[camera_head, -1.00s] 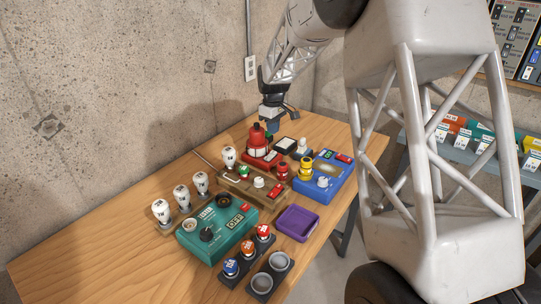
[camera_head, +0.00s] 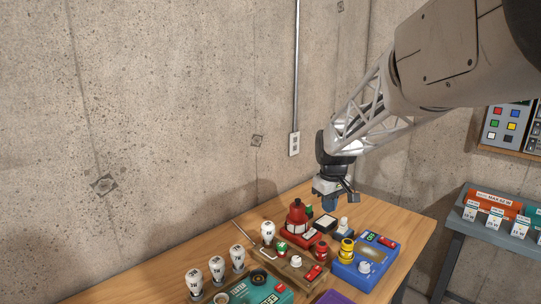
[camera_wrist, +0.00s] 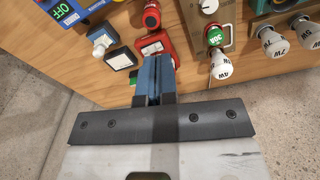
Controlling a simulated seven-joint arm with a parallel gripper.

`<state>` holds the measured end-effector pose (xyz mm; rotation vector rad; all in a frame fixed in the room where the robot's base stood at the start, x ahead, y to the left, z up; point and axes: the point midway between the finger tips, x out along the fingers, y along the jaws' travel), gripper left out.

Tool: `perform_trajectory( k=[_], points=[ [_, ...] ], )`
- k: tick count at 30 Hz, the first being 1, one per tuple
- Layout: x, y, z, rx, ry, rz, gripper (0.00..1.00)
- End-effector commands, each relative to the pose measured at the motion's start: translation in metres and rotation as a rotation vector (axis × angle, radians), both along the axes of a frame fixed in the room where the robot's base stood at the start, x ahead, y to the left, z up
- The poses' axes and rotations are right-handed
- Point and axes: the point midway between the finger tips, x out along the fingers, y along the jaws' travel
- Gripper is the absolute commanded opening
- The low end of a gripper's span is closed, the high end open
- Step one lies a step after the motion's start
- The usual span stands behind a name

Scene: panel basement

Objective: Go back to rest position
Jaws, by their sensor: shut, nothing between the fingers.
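My gripper (camera_head: 331,203) hangs over the far right part of the wooden table (camera_head: 405,230), above and behind the devices. Its blue fingers are together and hold nothing; they also show in the wrist view (camera_wrist: 154,75). In the head view, a red device with a rounded top (camera_head: 298,218) stands just left of the fingers, and a blue box (camera_head: 363,264) lies in front of them. In the wrist view, the fingertips overlap the edge of a red base (camera_wrist: 156,44). I cannot tell the height between them.
Several white bulbs (camera_head: 238,257) stand at the table's left part. A teal tester (camera_head: 262,293) and a purple tray (camera_head: 330,298) are cut off at the bottom edge. A concrete wall (camera_head: 180,110) rises behind.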

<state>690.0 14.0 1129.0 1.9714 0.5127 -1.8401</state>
Motion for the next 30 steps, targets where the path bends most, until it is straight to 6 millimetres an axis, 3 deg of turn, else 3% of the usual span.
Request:
perform_trajectory(
  k=[12,30],
  points=[
    [-0.108,-0.007,0.034,0.013,-0.048,-0.154,0.0],
    [-0.26,-0.015,0.039,0.042,-0.112,-0.377,0.0]
  ],
)
